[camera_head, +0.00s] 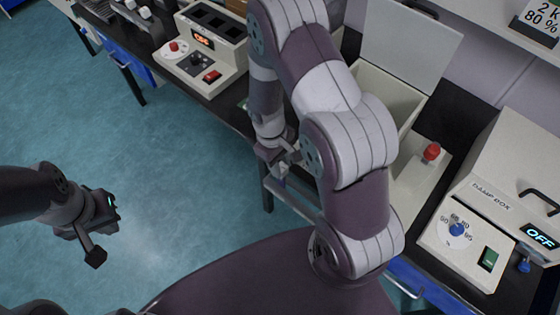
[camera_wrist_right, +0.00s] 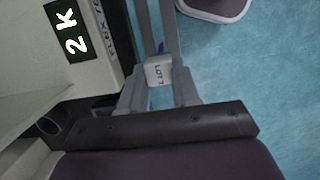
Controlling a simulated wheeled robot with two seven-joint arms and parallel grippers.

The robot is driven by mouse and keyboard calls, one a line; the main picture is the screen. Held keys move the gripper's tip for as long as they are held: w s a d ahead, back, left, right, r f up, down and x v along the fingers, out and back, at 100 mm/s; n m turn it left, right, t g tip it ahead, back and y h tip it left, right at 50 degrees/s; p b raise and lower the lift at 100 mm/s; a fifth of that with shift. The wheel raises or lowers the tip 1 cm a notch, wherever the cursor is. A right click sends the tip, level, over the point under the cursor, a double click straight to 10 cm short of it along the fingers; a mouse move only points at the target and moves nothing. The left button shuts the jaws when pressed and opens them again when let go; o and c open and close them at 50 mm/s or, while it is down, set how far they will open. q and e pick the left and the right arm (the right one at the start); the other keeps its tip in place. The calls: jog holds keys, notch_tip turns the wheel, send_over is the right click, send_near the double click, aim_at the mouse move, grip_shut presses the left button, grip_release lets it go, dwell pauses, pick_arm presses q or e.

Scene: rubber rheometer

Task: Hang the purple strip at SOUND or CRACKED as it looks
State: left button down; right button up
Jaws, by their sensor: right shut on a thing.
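In the head view my right gripper (camera_head: 279,164) hangs by the bench's front edge, partly covered by my arm. My left gripper (camera_head: 97,224) is over the floor at the left, away from everything; its finger opening is unclear. No SOUND or CRACKED marking shows.
A damp box (camera_head: 500,200) with a dial and an "OFF" display stands at right. A beige open-lidded box (camera_head: 392,95) is behind my right arm. A beige control unit (camera_head: 200,65) with a lit display stands at the back. Blue floor at left is clear.

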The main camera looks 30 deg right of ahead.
jog(key=shift+w+a+b+x, duration=0.1)
jog(key=shift+w+b+x, duration=0.1)
jog(key=shift+b+x, duration=0.8)
jog(key=shift+w+a+b+x, duration=0.1)
jog(key=shift+w+b+x, duration=0.15)
jog(key=shift+b+x, duration=0.75)
jog(key=o, duration=1.1)
jog(key=shift+f+p, duration=0.4)
jog(key=shift+f, duration=0.1)
notch_tip(320, 180, up, 6)
jog(key=p, duration=0.6)
jog(key=shift+s+r, duration=0.1)
jog(key=shift+r, duration=0.1)
jog(key=shift+f, duration=0.15)
